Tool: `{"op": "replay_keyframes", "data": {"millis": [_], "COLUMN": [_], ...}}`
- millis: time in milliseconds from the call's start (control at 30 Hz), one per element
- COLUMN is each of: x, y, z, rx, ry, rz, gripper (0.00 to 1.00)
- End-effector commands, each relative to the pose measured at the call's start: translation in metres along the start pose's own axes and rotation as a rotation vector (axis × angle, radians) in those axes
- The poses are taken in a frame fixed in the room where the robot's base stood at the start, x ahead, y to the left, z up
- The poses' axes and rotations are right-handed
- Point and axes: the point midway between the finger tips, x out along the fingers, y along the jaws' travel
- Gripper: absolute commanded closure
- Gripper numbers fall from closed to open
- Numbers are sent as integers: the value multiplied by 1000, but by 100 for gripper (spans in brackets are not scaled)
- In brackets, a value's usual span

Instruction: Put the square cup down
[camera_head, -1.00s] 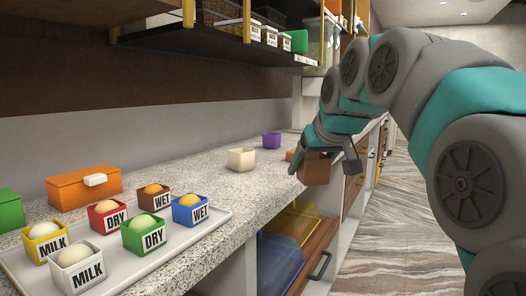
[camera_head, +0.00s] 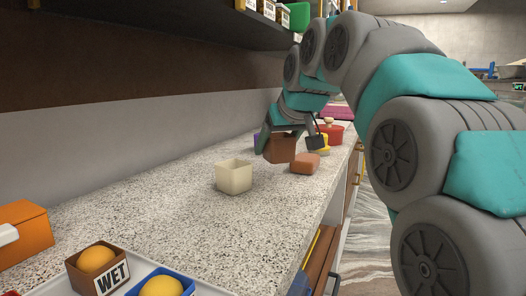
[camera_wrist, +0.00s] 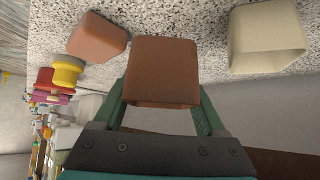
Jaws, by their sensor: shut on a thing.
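The brown square cup (camera_head: 280,148) is between the two fingers of my gripper (camera_head: 288,143), which is shut on it, over the counter in the head view. In the wrist view the cup (camera_wrist: 163,68) sits squarely between the green fingers. I cannot tell whether its base touches the counter. A cream square cup (camera_head: 234,177) stands on the counter, nearer and to the left, apart from the held cup; it also shows at the upper right of the wrist view (camera_wrist: 266,38). A reddish-brown block (camera_head: 305,164) lies close to the right of the held cup.
The speckled counter (camera_head: 190,220) is clear in front of the cream cup. Its front edge runs along the right. A purple cup (camera_head: 257,142) and a red container (camera_head: 334,132) are near my gripper. An orange box (camera_head: 22,235) and a tray (camera_head: 205,290) are near left.

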Motion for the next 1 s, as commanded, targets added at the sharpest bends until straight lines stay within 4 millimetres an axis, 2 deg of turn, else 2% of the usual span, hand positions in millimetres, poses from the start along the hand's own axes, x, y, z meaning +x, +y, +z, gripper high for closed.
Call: {"op": "replay_keyframes", "data": {"millis": [133,533,800,1000], "x": [21,67,88,95], "y": [5,17,23,25], "z": [-17,-54,-74,-78], "rx": [0,0,0,0], "ry": [-3,-3,1,-2], "rz": [-1,-1,0,-1], "gripper": [79,79,79,79]}}
